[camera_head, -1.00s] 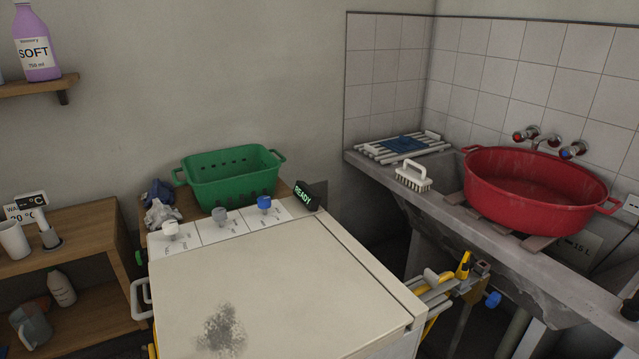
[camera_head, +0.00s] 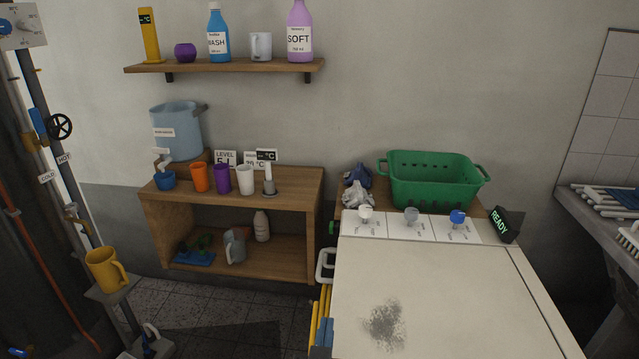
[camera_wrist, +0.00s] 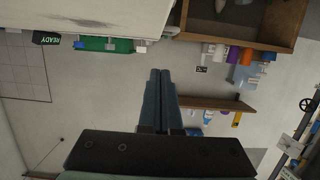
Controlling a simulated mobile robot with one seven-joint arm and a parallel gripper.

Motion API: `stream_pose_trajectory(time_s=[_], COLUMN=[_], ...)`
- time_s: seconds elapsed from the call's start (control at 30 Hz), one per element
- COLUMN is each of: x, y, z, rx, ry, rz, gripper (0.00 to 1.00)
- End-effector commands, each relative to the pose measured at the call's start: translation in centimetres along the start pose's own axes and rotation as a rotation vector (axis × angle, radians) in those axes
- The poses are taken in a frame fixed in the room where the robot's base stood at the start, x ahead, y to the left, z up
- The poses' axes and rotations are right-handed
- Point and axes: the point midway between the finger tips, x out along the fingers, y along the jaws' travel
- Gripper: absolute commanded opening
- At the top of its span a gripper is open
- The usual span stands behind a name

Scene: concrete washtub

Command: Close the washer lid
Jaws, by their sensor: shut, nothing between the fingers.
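The washer (camera_head: 450,290) stands at the lower right of the head view, with a pale top that has a dark smudge. Its lid surface looks flat there; I cannot tell whether any gap is under its front edge, which is out of frame. A control strip with three knobs (camera_head: 411,216) runs along its back, beside a READY display (camera_head: 503,224). In the wrist view, the scene appears upside down and the washer (camera_wrist: 110,14) is at upper left. My gripper (camera_wrist: 160,73) is shut and empty, apart from the washer. It is not visible in the head view.
A green basket (camera_head: 434,182) sits behind the washer. A wooden cabinet (camera_head: 230,225) with cups stands to its left, under a wall shelf (camera_head: 230,66) of bottles. A yellow mug (camera_head: 105,270) is on a stand at left. Floor between is partly clear.

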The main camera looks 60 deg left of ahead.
Motion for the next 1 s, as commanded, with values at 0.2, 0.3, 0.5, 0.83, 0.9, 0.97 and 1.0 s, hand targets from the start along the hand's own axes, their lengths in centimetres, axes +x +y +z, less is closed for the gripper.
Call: stream_pose_trajectory(time_s=[0.2,0.3,0.5,0.83,0.9,0.97,1.0], x=[-4.5,-6.1,-8.2,-8.8,-8.7,-8.7,-8.7], y=[-0.1,-0.1,0.0,0.0,0.3,1.0,1.9], z=[0.7,0.6,0.6,0.5,0.0,-1.2,-2.5], rx=[0.004,0.003,0.002,0.001,-0.001,-0.006,-0.011], ry=[-0.005,-0.005,-0.004,-0.004,0.002,0.018,0.036], rz=[0.000,0.000,0.000,0.000,0.005,0.021,0.038], gripper=[0.00,0.00,0.00,0.00,0.00,0.00,0.00])
